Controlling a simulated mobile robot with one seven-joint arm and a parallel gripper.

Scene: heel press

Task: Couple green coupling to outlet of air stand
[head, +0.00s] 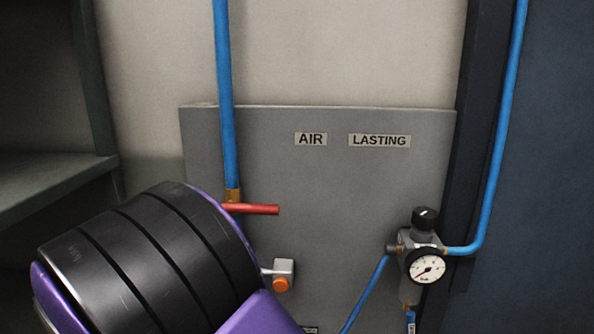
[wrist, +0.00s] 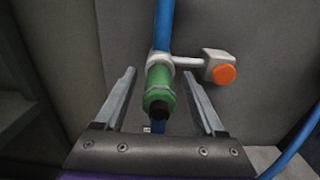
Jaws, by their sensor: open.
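In the wrist view the green coupling (wrist: 160,88) sits just below a pale grey collar (wrist: 160,62) at the lower end of the blue air line. Its dark end points toward me; a bit of blue shows below it. Whether it is joined to the collar or only lined up with it I cannot tell. My gripper (wrist: 160,75) is open, with one finger on each side of the coupling and a visible gap at both sides. In the head view my arm hides the coupling and the gripper.
A grey block with an orange button (wrist: 224,74) juts out right of the collar; it also shows in the head view (head: 281,284). A red lever (head: 252,209) sits on the blue pipe (head: 225,110). A pressure gauge (head: 427,267) with blue hoses stands right. A shelf (head: 55,190) is left.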

